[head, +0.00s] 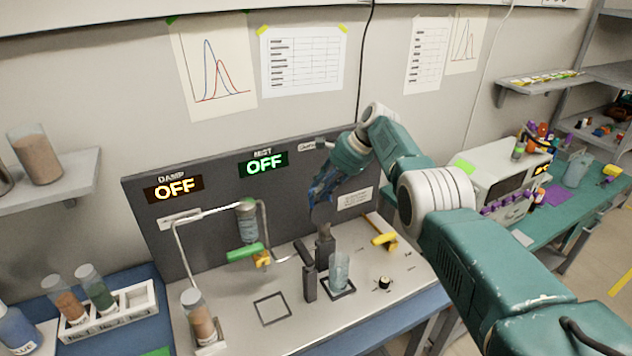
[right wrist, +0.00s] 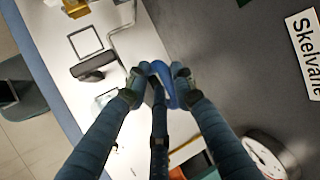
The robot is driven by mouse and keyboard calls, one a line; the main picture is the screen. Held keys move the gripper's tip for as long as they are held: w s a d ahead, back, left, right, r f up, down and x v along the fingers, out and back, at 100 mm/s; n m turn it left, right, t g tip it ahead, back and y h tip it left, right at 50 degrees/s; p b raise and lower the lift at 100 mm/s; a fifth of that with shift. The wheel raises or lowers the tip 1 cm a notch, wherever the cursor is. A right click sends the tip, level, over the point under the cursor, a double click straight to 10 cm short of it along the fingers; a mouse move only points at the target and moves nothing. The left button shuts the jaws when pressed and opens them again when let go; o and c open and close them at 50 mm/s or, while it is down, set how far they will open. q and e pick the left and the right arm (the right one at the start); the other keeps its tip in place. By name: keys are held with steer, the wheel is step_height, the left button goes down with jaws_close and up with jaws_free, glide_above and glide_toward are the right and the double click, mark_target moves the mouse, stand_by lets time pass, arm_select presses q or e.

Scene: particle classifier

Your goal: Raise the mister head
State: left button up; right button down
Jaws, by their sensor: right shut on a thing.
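My right gripper (head: 322,198) reaches down in front of the grey back panel in the head view. In the right wrist view its fingertips (right wrist: 155,84) are closed on a blue loop-shaped part (right wrist: 166,70). I cannot tell exactly how that part joins the dark stand. The dark stand (head: 325,248) with its side arm and hanging block (head: 309,284) rises from the bench just below the gripper. A dark block also shows in the right wrist view (right wrist: 94,66). A clear beaker (head: 340,268) stands upright beside the stand. My left gripper is not in view.
A bent pipe frame holds an inverted bottle (head: 246,222) with a green handle (head: 244,252). A yellow lever (head: 383,240) and a black knob (head: 384,283) are at right. An empty square outline (head: 272,308) marks bare bench.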

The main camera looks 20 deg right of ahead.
steer(key=shift+s+f+g, duration=0.25)
steer(key=shift+f+g, duration=0.05)
steer(key=shift+f, duration=0.2)
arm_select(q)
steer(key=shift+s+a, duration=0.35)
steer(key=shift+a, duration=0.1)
arm_select(e)
steer(key=shift+f, duration=0.1)
steer(key=c, duration=1.6)
jaws_free()
steer(key=shift+d, duration=0.1)
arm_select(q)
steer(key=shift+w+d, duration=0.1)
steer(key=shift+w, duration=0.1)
arm_select(e)
steer(key=shift+o, duration=0.2)
steer(key=shift+w+d, duration=0.1)
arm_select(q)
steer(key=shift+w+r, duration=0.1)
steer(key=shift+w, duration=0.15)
arm_select(e)
steer(key=shift+w, duration=0.1)
steer(key=shift+r, duration=0.6)
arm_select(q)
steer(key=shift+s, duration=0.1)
arm_select(e)
steer(key=v, duration=1.1)
steer(key=shift+d, duration=0.15)
